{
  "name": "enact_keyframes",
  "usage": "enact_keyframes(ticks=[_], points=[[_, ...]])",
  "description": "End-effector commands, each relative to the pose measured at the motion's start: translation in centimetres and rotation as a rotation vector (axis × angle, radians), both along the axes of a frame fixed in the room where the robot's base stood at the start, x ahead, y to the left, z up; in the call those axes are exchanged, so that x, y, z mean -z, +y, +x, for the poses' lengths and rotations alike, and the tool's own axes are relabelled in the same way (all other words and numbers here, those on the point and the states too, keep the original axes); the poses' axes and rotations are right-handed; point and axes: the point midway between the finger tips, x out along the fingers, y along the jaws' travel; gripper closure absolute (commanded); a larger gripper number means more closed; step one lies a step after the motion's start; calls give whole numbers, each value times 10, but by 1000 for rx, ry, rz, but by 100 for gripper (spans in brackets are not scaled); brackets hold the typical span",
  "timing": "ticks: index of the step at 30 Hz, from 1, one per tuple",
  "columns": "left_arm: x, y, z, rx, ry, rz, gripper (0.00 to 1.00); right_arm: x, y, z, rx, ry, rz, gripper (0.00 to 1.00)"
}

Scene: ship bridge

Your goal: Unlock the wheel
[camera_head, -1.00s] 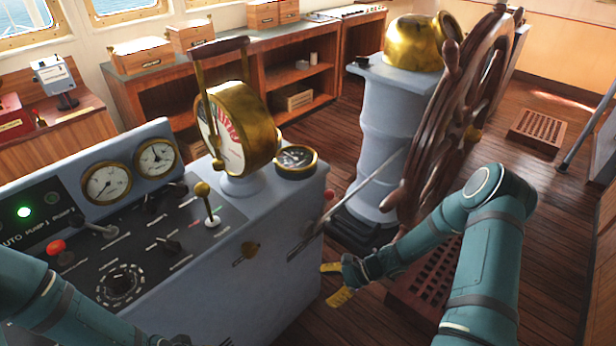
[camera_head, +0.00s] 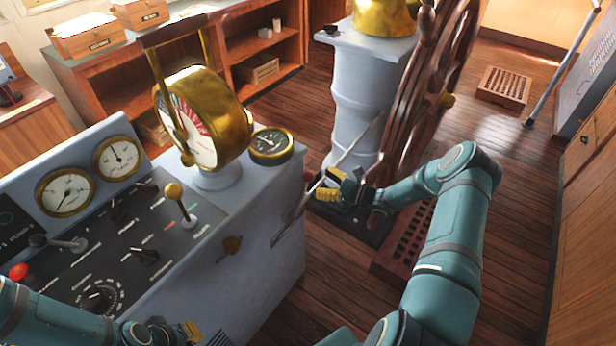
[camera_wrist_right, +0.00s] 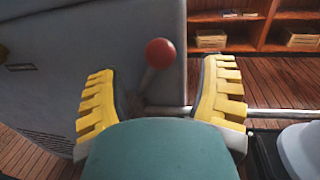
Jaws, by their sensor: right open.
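The ship's wheel (camera_head: 425,95) is dark brown wood and stands upright beside the grey pedestal (camera_head: 365,100). A lever with a red ball knob (camera_wrist_right: 160,53) sits on the side of the grey console. The knob also shows in the head view (camera_head: 308,174), partly hidden by my right gripper. A thin metal rod (camera_head: 362,140) runs from beside the console toward the wheel. My right gripper (camera_head: 338,188) is open with yellow fingers, just right of the knob. In the wrist view the knob lies between and beyond the fingers. My left gripper (camera_head: 178,332) is low by the console front.
The console (camera_head: 240,290) carries gauges, switches and a brass telegraph (camera_head: 205,115). Wooden shelves (camera_head: 240,50) line the back. A floor grate (camera_head: 503,88) lies at the right. Open plank floor (camera_head: 510,190) lies right of my right arm.

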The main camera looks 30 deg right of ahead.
Motion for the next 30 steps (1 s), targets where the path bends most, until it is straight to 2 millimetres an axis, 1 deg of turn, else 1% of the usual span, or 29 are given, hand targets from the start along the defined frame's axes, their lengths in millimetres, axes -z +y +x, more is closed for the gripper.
enact_keyframes(ticks=[1, 3, 9, 13, 22, 23, 24, 26, 27, 28, 29, 30], points=[[1, 0, 0, 0, 1, 0, 100, 0, 6, 9, -3, -2, 0, 30], [1, 0, -1, 1, 1, 0, 100, 0, 12, 19, -2, 0, 0, 30], [2, 0, -1, 2, 2, 0, 100, 1, 25, 39, -1, 1, -1, 30], [3, 0, -1, 2, 2, 0, 100, 0, 28, 45, -1, 1, -1, 30], [3, 0, -1, 2, 2, 0, 100, 0, 29, 46, -1, 1, -1, 30], [3, 0, -1, 2, 2, 0, 100, 0, 29, 46, -1, 1, -1, 36], [3, 0, -1, 2, 2, 0, 100, 0, 29, 46, -1, 1, -1, 50], [3, 0, -1, 2, 2, 0, 100, 0, 29, 46, -1, 1, -1, 71], [3, 0, -1, 2, 2, 0, 100, 0, 29, 46, -1, 1, -1, 85], [3, 0, -1, 2, 2, 0, 100, 0, 29, 46, -1, 1, -1, 96], [3, 0, -1, 2, 2, 0, 100, 0, 29, 46, -1, 1, -1, 100], [3, 0, -1, 2, 2, 0, 100, 0, 29, 46, -1, 1, -1, 100]])
